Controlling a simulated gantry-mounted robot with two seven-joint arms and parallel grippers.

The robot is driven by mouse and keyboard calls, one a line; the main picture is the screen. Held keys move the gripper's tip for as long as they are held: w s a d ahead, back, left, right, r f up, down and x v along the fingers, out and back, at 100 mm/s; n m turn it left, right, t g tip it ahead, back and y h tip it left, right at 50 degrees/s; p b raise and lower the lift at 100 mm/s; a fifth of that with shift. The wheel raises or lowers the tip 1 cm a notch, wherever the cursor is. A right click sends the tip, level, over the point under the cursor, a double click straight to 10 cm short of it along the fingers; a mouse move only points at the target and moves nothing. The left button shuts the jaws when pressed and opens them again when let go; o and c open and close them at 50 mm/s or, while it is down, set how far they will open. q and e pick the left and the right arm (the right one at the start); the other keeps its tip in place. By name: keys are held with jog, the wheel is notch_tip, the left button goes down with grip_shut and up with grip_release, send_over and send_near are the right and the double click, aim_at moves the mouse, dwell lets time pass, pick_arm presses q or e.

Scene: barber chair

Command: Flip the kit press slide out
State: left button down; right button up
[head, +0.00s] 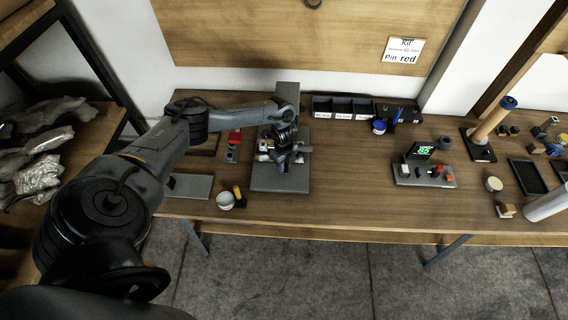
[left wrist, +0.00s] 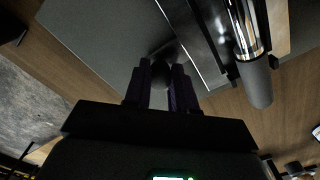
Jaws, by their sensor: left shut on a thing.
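The kit press (head: 291,178) stands on a grey base plate left of the table's middle, with a tall grey back column. My left gripper (head: 284,158) reaches over it from the left and hides much of its middle, including most of the slide. In the left wrist view my left gripper's purple fingers (left wrist: 161,86) are shut on a small dark knob (left wrist: 164,70) at the near edge of the press. A bright metal rod (left wrist: 241,25) and a grey round-ended handle (left wrist: 257,83) lie to the right of the fingers. My right gripper is not in view.
A device with a green display (head: 425,151) sits farther right. The tabletop between press and device is clear.

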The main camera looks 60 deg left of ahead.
pick_arm(q)
jog(key=shift+s+d+r+p, duration=0.2)
jog(key=shift+d+p, duration=0.05)
jog(key=shift+p, duration=0.15)
jog(key=s+d+p, duration=0.1)
jog(key=d+p, duration=0.1)
jog(key=s+d+p, duration=0.1)
jog(key=d+p, duration=0.1)
jog(key=s+d+p, duration=0.1)
jog(key=d+p, duration=0.1)
jog(key=shift+s, duration=0.4)
jog(key=shift+s+d+f, duration=0.1)
jog(key=shift+d, duration=0.15)
jog(key=c, duration=0.9)
grip_release()
jog(key=shift+s+f, duration=0.1)
